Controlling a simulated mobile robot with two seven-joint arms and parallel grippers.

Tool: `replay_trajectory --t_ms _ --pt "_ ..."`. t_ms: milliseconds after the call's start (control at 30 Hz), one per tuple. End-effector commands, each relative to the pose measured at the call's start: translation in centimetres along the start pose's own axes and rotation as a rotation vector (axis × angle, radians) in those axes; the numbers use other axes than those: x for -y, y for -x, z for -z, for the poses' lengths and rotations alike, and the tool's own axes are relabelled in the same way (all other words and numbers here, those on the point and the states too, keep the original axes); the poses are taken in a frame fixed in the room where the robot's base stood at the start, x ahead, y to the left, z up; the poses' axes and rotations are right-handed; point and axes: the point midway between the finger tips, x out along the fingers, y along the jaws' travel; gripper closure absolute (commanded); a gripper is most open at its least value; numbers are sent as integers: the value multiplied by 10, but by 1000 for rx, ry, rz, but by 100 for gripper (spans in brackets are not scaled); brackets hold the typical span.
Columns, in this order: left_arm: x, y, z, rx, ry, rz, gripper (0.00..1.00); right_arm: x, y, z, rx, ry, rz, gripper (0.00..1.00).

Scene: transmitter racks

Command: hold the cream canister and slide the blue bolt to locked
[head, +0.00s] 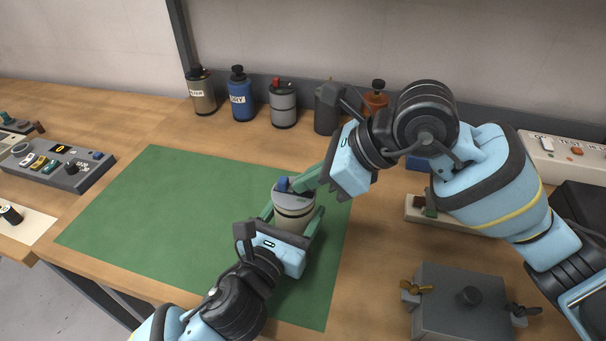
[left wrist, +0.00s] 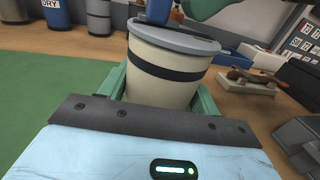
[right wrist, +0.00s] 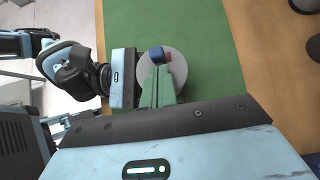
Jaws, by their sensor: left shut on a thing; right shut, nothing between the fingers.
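The cream canister (head: 294,221) stands upright on the green mat, with a dark band and a grey lid. My left gripper (head: 291,214) is shut around its body; the left wrist view shows the canister (left wrist: 165,75) between the green fingers. The blue bolt (head: 283,184) sits on the lid, and it also shows in the right wrist view (right wrist: 156,53) beside a small red mark. My right gripper (head: 299,186) is shut and empty, its fingertips at the lid right by the bolt. I cannot tell whether they touch it. The fingers partly cover the lid.
The green mat (head: 150,215) is clear to the left. Several canisters, including a blue one (head: 241,98), line the back wall. A grey control box (head: 58,163) stands at left. A grey lidded box (head: 460,305) with brass fittings stands front right.

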Motion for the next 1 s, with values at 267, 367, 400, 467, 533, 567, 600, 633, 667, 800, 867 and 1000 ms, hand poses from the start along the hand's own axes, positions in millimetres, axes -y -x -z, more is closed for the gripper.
replay_trajectory --t_ms 267,367,400,467,533,567,600,633,667,800,867,1000 --pt "-2 0 1 -4 3 -5 70 2 49 20 -3 0 10 100" --pt "-2 0 1 -4 2 -6 70 2 70 20 -4 -1 9 100" --pt "-3 0 1 -4 2 -6 70 3 78 20 -4 -1 10 100" --pt "-3 0 1 -4 2 -7 70 2 88 20 -4 -1 9 100" --pt "-3 0 1 -4 2 -8 70 2 98 20 -4 -2 9 100" --pt "-3 0 1 -4 2 -8 70 2 102 20 -4 -2 9 100" --pt "-3 0 1 -4 1 -8 70 2 107 20 -5 -2 7 100" --pt "-3 0 1 -4 1 -8 70 2 110 20 -5 -2 7 100" --pt "-3 0 1 -4 1 -9 70 2 112 20 -5 -2 8 100" --pt "-4 0 1 -4 1 -9 70 2 119 20 -5 -3 6 100" --pt "-4 0 1 -3 1 -9 70 2 120 20 -5 -3 5 100" --pt "-4 0 1 -3 1 -9 70 2 120 20 -5 -3 5 100"
